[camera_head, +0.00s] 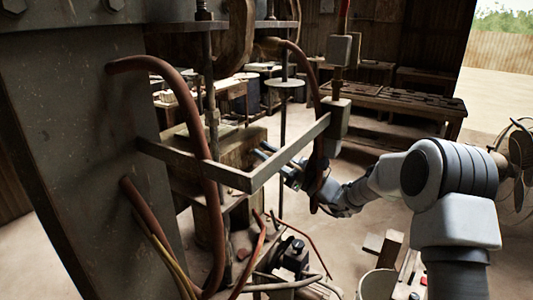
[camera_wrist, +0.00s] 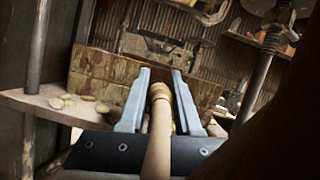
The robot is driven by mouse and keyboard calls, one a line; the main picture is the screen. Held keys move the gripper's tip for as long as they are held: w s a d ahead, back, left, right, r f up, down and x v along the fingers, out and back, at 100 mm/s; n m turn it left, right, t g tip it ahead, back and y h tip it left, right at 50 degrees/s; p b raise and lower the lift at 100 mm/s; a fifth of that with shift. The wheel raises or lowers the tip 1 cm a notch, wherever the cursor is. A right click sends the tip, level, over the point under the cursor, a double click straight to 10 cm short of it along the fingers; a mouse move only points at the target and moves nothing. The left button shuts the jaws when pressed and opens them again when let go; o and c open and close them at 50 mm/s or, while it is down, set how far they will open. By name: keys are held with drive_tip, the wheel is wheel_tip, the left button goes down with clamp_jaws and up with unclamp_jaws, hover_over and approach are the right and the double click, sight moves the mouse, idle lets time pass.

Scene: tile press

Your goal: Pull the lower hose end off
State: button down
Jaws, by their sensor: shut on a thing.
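My gripper (camera_head: 264,151) reaches in from the right in the head view, beside the press frame. In the wrist view its two grey fingers (camera_wrist: 160,88) are shut on the hose end (camera_wrist: 159,94), which lies between them with its rounded, ringed tip pointing away from me. The pale brown hose (camera_wrist: 157,145) runs back from there toward the camera. In the head view a red-brown hose (camera_head: 316,105) arches down from the press top and passes by my gripper. Whether the hose end still touches a fitting cannot be told.
A metal bar frame (camera_head: 237,180) crosses in front of my gripper, with a thick hose (camera_head: 205,150) on its left. A wooden block (camera_wrist: 95,75) stands beyond the fingers. Hoses and a small dark machine (camera_head: 295,255) lie below. Benches (camera_head: 400,100) stand behind.

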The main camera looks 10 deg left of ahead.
drive_tip(key=d, duration=0.1)
drive_tip(key=s+d, duration=0.1)
drive_tip(key=d, duration=0.1)
drive_tip(key=shift+d, duration=0.15)
drive_tip(key=shift+f, duration=0.1)
drive_tip(key=c, duration=0.6)
unclamp_jaws()
drive_tip(key=shift+s, duration=0.1)
drive_tip(key=v, duration=1.7)
drive_tip(key=shift+d, duration=0.25)
